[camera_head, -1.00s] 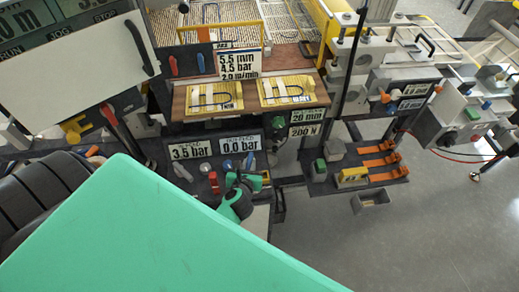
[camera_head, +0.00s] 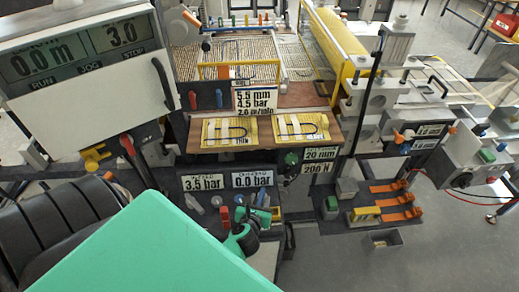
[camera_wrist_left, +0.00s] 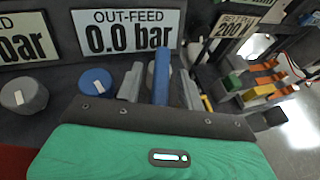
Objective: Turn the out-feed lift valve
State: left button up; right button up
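The OUT-FEED display (camera_head: 252,179) reads 0.0 bar; it also shows large in the left wrist view (camera_wrist_left: 128,35). Below it are a blue round knob (camera_wrist_left: 95,80) with a pale pointer and an upright blue lever (camera_wrist_left: 161,76). My left gripper (camera_wrist_left: 160,88) points at the panel with the blue lever between its grey fingers. Gaps show on both sides of the lever, so the fingers look open. In the head view my left gripper (camera_head: 262,215) is at the panel's lower right, partly hidden by its own wrist. My right gripper is not in view.
A second display (camera_head: 202,183) reads 3.5 bar, with a grey knob (camera_wrist_left: 23,95) and a red lever (camera_head: 225,217) below. A wooden shelf with yellow cards (camera_head: 229,131) overhangs the panel. Orange clamps (camera_head: 397,199) and a small grey bin (camera_head: 383,238) are to the right.

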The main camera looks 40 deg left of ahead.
pick_arm(q)
jog(key=b+v, duration=0.4)
jog(key=v, duration=1)
jog(key=shift+w, duration=0.1)
